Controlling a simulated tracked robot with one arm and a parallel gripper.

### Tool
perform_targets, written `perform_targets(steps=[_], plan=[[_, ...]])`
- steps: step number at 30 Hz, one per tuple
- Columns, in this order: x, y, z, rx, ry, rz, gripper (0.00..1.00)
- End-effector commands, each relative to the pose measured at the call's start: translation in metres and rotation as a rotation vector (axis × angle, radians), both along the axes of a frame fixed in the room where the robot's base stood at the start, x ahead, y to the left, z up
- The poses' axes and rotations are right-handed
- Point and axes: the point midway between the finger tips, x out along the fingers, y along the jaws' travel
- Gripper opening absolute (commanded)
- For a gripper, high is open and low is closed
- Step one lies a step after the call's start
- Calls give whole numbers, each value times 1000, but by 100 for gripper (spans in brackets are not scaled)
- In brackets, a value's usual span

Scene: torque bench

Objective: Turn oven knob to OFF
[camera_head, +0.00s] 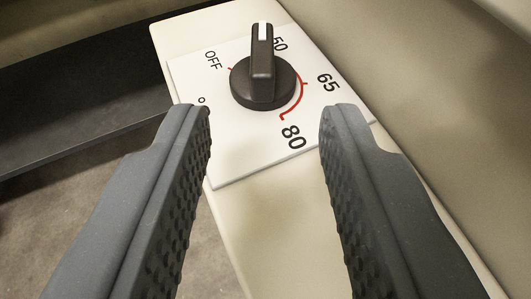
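The oven knob (263,84) is black and round with a raised grip bar and a white pointer mark at its top end. It sits on a white label plate (228,150) printed with OFF, 50, 65, 80 and a red arc. The pointer mark lies between OFF (213,60) and 50 (280,44), closer to 50. My gripper (267,112) is open and empty, its two dark ridged fingers pointing toward the knob. The fingertips appear lower in the picture than the knob, one to each side, and do not touch it.
The plate is mounted on a cream panel (262,235). A cream wall (420,90) rises on the right. A dark ledge (85,90) runs along the left, above a brownish floor (50,215). The space between my fingers is clear.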

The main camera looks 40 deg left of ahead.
Motion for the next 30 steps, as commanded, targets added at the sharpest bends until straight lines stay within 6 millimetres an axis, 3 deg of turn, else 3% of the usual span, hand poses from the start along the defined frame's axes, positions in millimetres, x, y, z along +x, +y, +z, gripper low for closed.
perform_targets(steps=[6, 13, 26, 30], plan=[[-29, -22, 14, 0, 5, -4, 34], [-45, -34, 23, 0, -1, -3, 34], [-46, -35, 25, -4, -1, -4, 34], [-34, -40, 46, -44, -22, -26, 34]])
